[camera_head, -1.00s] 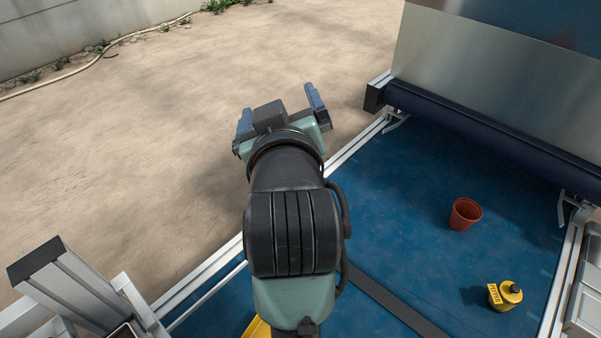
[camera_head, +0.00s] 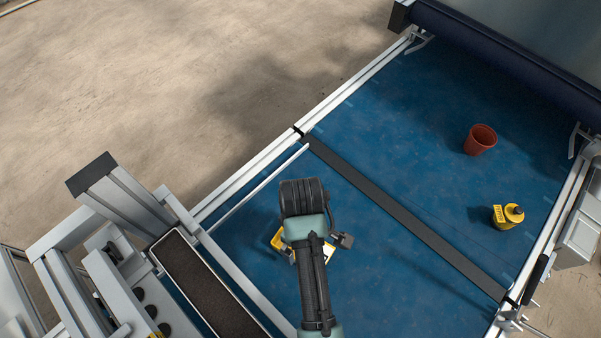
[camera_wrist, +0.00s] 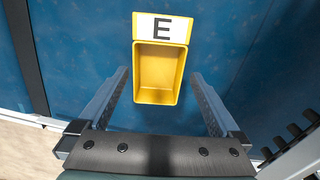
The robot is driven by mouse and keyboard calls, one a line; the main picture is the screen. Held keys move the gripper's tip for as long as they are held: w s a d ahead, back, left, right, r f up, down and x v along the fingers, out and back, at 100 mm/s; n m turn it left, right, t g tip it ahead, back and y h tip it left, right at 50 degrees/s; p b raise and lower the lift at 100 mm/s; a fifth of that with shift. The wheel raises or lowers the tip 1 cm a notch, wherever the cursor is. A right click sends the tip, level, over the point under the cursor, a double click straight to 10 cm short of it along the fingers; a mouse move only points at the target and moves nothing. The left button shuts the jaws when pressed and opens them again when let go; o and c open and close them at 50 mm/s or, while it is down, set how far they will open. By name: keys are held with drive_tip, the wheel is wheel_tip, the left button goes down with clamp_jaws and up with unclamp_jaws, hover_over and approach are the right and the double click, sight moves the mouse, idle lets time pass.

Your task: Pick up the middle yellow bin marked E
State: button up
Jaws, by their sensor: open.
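The yellow bin marked E (camera_wrist: 160,72) stands on the blue belt in the wrist view, its white label with a black E at the top of the picture. It looks empty. In the head view the bin (camera_head: 277,240) is mostly hidden under my arm, with yellow edges showing on both sides. My gripper (camera_wrist: 160,75) is open above the bin. Its two fingers lie left and right of the bin's lower part in the wrist view, with gaps on both sides. The fingertips do not visibly touch it.
The blue belt (camera_head: 400,130) has a dark strip (camera_head: 400,215) across it. A metal frame with a dark brush-like strip (camera_head: 205,285) stands at the left.

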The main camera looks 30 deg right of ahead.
drive_tip(key=shift+w+f, duration=0.15)
drive_tip(key=shift+f, duration=1.25)
drive_tip(key=shift+w+f, duration=0.1)
drive_tip(key=shift+f, duration=1.3)
drive_tip(key=c, duration=1.2)
